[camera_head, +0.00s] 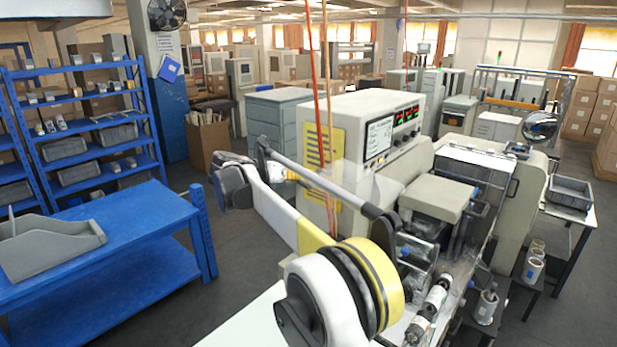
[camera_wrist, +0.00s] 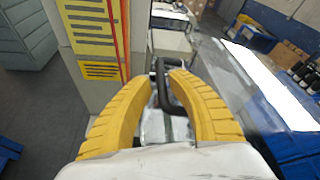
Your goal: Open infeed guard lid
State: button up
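My gripper (camera_wrist: 162,80) shows in the wrist view with two curved yellow fingers spread apart. A black bar-like handle (camera_wrist: 160,92) lies between the fingertips, close to both; I cannot tell if either finger touches it. Shiny metal or clear parts (camera_wrist: 155,127) show below the handle, between the fingers. I cannot clearly make out the lid's panel. In the head view the wrapper machine (camera_head: 375,110) stands at the centre, with its infeed area (camera_head: 440,265) partly behind my arm. My gripper is hidden there by my arm.
A beige block (camera_head: 437,197) sits on the machine beside my arm. The control panel (camera_head: 407,115) is behind it. A blue workbench (camera_head: 120,235) with a grey tray (camera_head: 50,245) stands at left, a blue shelf (camera_head: 85,140) behind it. Open floor lies between bench and machine.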

jog(key=v, duration=1)
jog(key=shift+s+a, duration=0.1)
